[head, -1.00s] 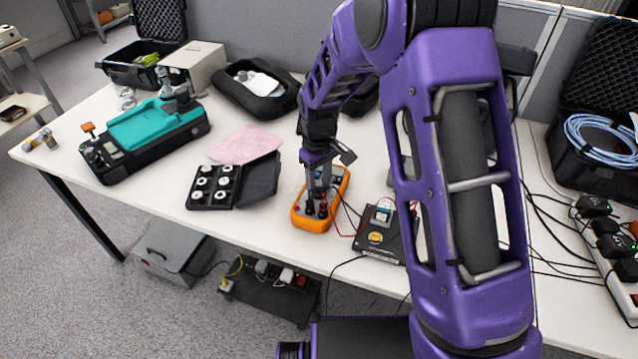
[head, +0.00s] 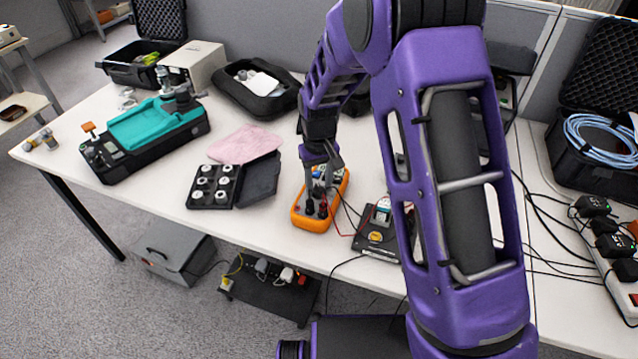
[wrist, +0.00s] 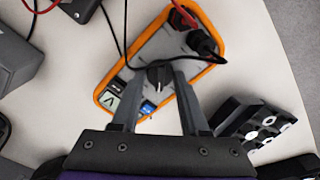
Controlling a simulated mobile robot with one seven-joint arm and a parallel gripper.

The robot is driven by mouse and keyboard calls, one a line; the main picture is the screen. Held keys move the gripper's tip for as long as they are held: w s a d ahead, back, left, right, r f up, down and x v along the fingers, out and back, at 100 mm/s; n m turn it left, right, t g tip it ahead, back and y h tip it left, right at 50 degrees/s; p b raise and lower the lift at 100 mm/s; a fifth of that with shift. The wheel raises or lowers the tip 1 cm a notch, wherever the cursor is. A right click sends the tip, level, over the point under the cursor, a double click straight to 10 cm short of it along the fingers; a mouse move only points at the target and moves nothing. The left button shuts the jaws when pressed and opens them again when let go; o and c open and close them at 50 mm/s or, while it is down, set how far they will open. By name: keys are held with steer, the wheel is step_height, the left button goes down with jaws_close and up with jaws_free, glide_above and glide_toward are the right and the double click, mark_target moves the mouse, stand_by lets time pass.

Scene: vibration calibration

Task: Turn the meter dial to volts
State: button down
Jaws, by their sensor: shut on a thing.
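The orange-edged meter (head: 315,220) lies on the white table below my arm, with plugs and leads at its near end. In the wrist view the meter (wrist: 188,92) lies tilted, its small display (wrist: 112,101) at lower left. Its black dial (wrist: 158,75) shows between the tips of my gripper (wrist: 158,72). The two fingers close on the dial's sides. In the head view my gripper (head: 321,178) comes down over the meter and hides the dial. I cannot read the dial's markings or which setting it points to.
Black and red leads run from the meter to a black device (head: 378,240) on its right. A black case with several round white pieces (head: 213,186) lies open to the left. A pink cloth (head: 243,142) and a teal-topped unit (head: 150,128) lie farther left.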

mark_target(319, 187)
steer(key=shift+c, duration=2)
jaws_free()
step_height(319, 187, up, 18)
steer(key=p, duration=0.2)
steer(key=shift+f+p, duration=0.25)
steer(key=shift+p, duration=0.05)
